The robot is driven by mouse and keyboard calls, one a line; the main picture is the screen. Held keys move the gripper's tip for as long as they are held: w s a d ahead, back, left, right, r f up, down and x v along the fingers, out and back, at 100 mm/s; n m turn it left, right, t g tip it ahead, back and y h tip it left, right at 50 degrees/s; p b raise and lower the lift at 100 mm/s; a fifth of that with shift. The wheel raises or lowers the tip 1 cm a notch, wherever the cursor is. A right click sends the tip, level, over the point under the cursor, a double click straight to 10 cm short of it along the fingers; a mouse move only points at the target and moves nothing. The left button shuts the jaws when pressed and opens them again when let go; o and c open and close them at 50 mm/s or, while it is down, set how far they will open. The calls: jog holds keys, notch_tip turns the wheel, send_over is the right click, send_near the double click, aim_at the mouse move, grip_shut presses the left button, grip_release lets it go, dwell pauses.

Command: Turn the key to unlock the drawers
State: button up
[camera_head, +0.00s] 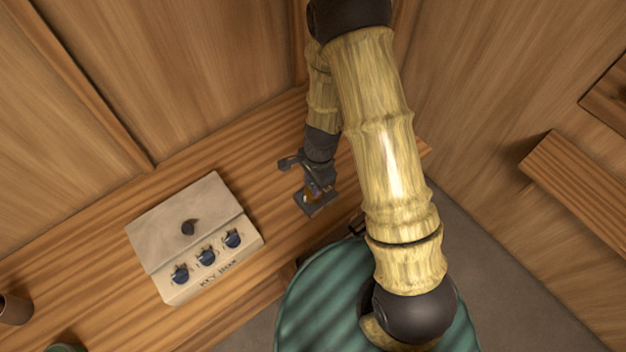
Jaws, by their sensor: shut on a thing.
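My gripper (316,190) is at the wooden bench's right part, pointing down, just above its top. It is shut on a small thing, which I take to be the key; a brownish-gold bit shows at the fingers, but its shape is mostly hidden. A dark square block or plate (314,206) is right below the fingers. I cannot tell whether it belongs to my gripper or is a lock. The drawers are not clearly seen; the bench front is mostly hidden by my arm and base.
A cream box (180,222) with a dark knob and three blue-and-dark pieces stands on the bench (90,205), left of my gripper. A brown cup-like thing (14,309) is at the far left. A wooden shelf (575,180) juts out at right. Bench top between box and gripper is clear.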

jog(key=o, duration=1.1)
jog(key=shift+c, duration=0.2)
notch_tip(320, 180, up, 18)
jog(key=w+d, duration=0.1)
jog(key=d, duration=0.1)
jog(key=shift+f+p, duration=0.25)
jog(key=shift+p, duration=0.1)
jog(key=s+d+r+n+t+h+b, duration=0.1)
jog(key=s+d+r+n+t, duration=0.2)
jog(key=s+d+n, duration=0.4)
jog(key=shift+d+n, duration=1.4)
jog(key=shift+n, duration=1.3)
jog(key=shift+s, duration=0.1)
